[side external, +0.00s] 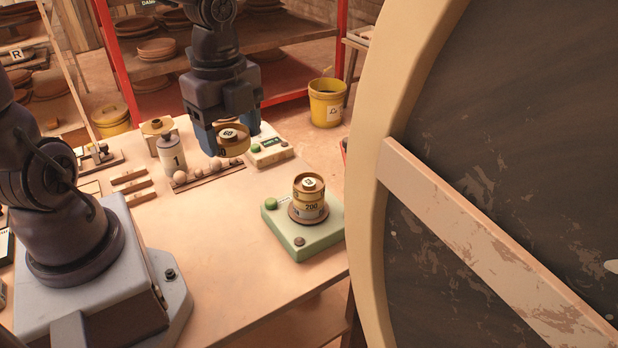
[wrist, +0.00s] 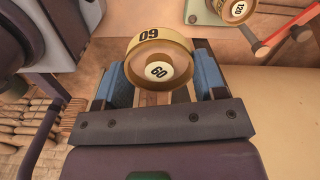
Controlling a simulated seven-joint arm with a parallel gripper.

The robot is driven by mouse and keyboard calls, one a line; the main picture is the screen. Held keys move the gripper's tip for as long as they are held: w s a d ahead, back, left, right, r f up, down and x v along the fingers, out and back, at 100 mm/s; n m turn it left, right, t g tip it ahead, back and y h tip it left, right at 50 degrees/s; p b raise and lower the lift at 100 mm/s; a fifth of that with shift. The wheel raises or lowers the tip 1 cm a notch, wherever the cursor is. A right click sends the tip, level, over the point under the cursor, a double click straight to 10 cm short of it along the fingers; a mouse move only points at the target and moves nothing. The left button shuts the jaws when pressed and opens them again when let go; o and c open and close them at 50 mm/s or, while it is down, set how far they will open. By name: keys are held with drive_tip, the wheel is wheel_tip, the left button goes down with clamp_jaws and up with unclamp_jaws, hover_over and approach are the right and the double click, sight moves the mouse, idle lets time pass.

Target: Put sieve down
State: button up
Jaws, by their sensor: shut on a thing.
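A brass-coloured sieve (side external: 233,143) marked 60 is held above the table. It also shows in the wrist view (wrist: 148,46), between the blue fingers. My gripper (side external: 229,130) is shut on this sieve. A stack of sieves (side external: 309,204), with 200 readable on its side, stands upright on a pale green base (side external: 305,240) at the table's right. My gripper is to the left of the stack and apart from it. In the wrist view, a sieve marked 120 (wrist: 236,10) shows at the top right.
A grey cylinder marked 1 (side external: 172,157) and a row of small round pieces (side external: 200,178) are left of the held sieve. A small pale device (side external: 270,152) is behind it. A large wheel (side external: 375,180) blocks the right. The front middle of the table is clear.

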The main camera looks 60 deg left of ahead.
drive_tip(key=w+f, duration=0.4)
drive_tip(key=w, duration=0.5)
hover_over(310, 182)
drive_tip(key=f, duration=0.5)
drive_tip(key=shift+s+d, duration=0.1)
drive_tip(key=shift+s, duration=0.25)
drive_tip(key=shift+w+f, duration=0.3)
drive_tip(key=shift+f, duration=1.7)
drive_tip(key=shift+f, duration=0.15)
drive_tip(key=o, duration=1)
